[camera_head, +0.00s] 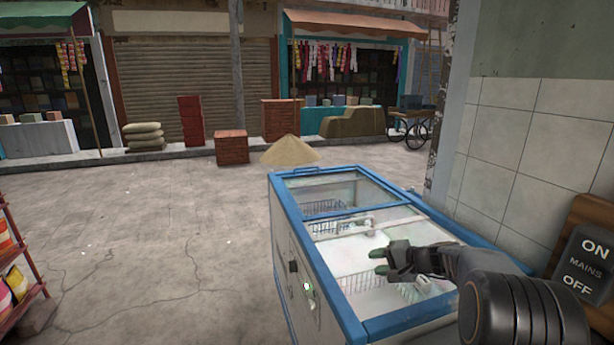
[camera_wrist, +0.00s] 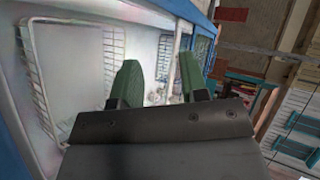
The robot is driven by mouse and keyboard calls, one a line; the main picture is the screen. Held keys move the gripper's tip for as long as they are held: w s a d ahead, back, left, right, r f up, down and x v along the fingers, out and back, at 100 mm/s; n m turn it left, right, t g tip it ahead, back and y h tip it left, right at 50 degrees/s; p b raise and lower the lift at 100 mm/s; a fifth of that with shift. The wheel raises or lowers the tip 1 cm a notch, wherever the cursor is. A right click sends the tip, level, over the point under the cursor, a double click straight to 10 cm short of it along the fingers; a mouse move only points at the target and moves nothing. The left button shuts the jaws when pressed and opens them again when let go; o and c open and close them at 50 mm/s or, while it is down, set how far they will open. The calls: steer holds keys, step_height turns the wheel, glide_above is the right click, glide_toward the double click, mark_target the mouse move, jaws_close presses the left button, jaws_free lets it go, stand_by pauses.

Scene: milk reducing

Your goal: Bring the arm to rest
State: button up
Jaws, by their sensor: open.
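My gripper (camera_head: 380,261) is at the end of my arm, which reaches in from the lower right over a blue-framed chest freezer (camera_head: 318,285). The two green fingers are apart and nothing shows between them. In the wrist view my gripper (camera_wrist: 160,80) points over the freezer interior (camera_wrist: 75,50), with its white walls and wire baskets. I cannot tell the exact height of the fingers above the freezer's top.
A tiled wall (camera_head: 540,130) and a mains switch panel (camera_head: 583,264) stand close on the right. A red shelf rack (camera_head: 20,270) stands at the left edge. A sand heap (camera_head: 290,151) lies behind the freezer. The concrete ground (camera_head: 150,230) at left is clear.

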steer(key=s+a+r+n+g+h+p, duration=0.1)
steer(key=s+a+n+g+h, duration=0.15)
steer(key=s, duration=0.55)
steer(key=s+a+r+n+g+h, duration=0.1)
steer(key=s+a+r+n+h, duration=0.1)
steer(key=s+a, duration=0.35)
steer(key=s+d+n+h, duration=0.1)
steer(key=s+d+h, duration=0.1)
steer(key=s, duration=0.5)
steer(key=s+d+f+n+h+p, duration=0.1)
steer(key=s+d+n+h, duration=0.1)
steer(key=s, duration=0.6)
steer(key=shift+s+d+h, duration=0.15)
steer(key=shift+s+h, duration=0.1)
steer(key=shift+h, duration=0.5)
